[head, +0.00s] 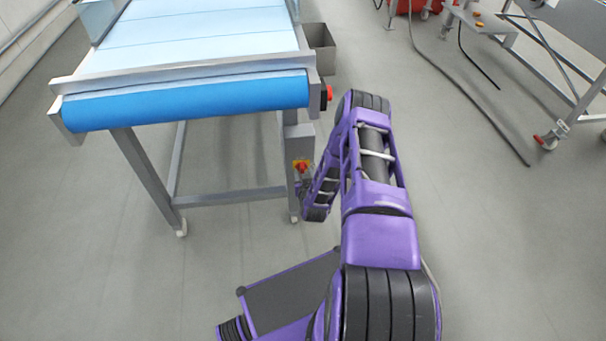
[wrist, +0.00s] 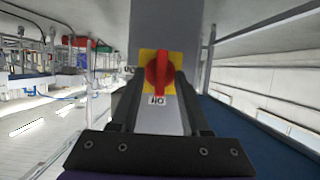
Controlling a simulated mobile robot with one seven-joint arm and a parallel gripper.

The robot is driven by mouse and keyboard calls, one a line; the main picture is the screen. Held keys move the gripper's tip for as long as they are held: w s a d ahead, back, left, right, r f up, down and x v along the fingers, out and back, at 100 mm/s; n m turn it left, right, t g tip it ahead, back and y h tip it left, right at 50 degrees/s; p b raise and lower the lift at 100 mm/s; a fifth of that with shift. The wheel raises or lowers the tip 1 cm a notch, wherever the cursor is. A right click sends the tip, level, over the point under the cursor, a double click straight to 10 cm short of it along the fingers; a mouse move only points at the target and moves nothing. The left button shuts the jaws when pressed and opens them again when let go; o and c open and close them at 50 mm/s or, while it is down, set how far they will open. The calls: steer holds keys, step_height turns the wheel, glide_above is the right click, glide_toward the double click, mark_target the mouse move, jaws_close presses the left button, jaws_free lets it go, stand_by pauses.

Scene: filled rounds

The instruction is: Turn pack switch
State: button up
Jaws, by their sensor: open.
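The pack switch (head: 301,166) is a red knob on a yellow plate, on a grey box at the right leg of the conveyor. In the wrist view the red knob (wrist: 159,72) is close ahead, with its grip upright in the picture. A label below it looks like an upside-down ON; another at its left is partly hidden. My gripper (wrist: 160,86) is open, with one dark finger on each side of the knob. Whether the fingers touch it, I cannot tell. In the head view my gripper (head: 299,186) is just below the switch, small and partly hidden by my arm.
The conveyor (head: 190,100) has a pale belt and a bright blue front roller. A red button (head: 329,92) is at its right front corner, above the switch. A grey bin (head: 320,47) hangs behind it. A metal frame (head: 560,60) stands at the right; the floor between is mostly clear.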

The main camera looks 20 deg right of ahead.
steer(key=shift+w, duration=0.1)
jaws_close()
stand_by(0.6)
steer(key=shift+d+f+m+t+y, duration=0.15)
steer(key=shift+m+t+y, duration=0.1)
steer(key=shift+m+y, duration=0.6)
steer(key=shift+d+r+m+t+y, duration=0.1)
steer(key=shift+m+t+y, duration=0.25)
steer(key=shift+m, duration=0.8)
steer(key=shift+f, duration=0.1)
jaws_free()
